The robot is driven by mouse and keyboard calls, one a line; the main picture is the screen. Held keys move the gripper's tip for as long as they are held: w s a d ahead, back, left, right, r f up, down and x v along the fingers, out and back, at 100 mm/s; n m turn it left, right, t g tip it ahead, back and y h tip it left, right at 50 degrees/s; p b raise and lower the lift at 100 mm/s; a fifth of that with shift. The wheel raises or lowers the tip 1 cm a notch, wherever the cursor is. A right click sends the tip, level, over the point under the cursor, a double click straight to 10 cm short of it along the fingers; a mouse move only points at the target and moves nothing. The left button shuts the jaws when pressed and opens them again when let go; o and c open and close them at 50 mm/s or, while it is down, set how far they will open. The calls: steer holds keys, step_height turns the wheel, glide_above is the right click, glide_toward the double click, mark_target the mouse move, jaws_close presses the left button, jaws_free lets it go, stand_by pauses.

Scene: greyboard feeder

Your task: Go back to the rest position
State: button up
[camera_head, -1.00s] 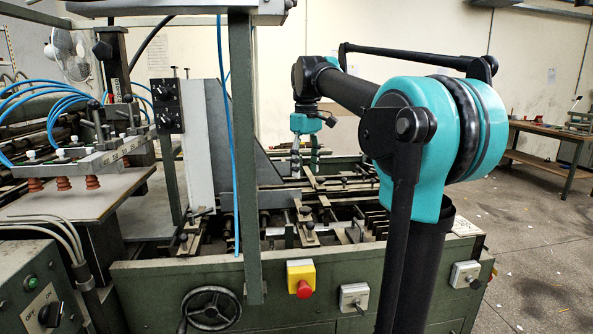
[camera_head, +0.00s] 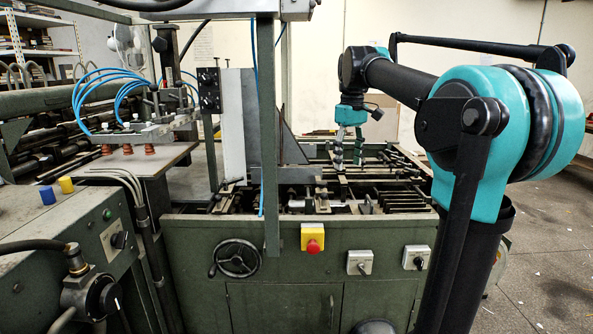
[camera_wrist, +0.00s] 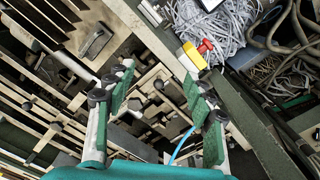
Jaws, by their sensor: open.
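My gripper (camera_head: 348,162) hangs from my teal and black arm, pointing down above the bed of the green feeder machine (camera_head: 200,240). In the wrist view its two fingers with green pads (camera_wrist: 158,88) are spread apart, with nothing between them. Below the fingers lie the slats and rods of the machine bed (camera_wrist: 150,110). I cannot tell how close the fingertips are to the bed.
A green post (camera_head: 268,130) stands left of my gripper. A red button on a yellow box (camera_head: 312,238) and a handwheel (camera_head: 238,256) are on the machine's front. Suction cups (camera_head: 127,149) hang at left. Open floor (camera_head: 545,240) lies to the right.

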steer(key=s+d+f+m+t, duration=0.15)
steer(key=s+f, duration=0.25)
steer(key=f, duration=0.6)
steer(key=s+d+f+m+t, duration=0.1)
steer(key=s+f+m, duration=0.15)
steer(key=f, duration=0.75)
steer(key=s+d+f+m+t, duration=0.1)
steer(key=s+f+m, duration=0.2)
steer(key=s+f, duration=1.2)
steer(key=shift+d+f+t, duration=0.3)
steer(key=shift+f+t, duration=0.05)
steer(key=shift+f, duration=0.35)
steer(key=shift+o, duration=0.2)
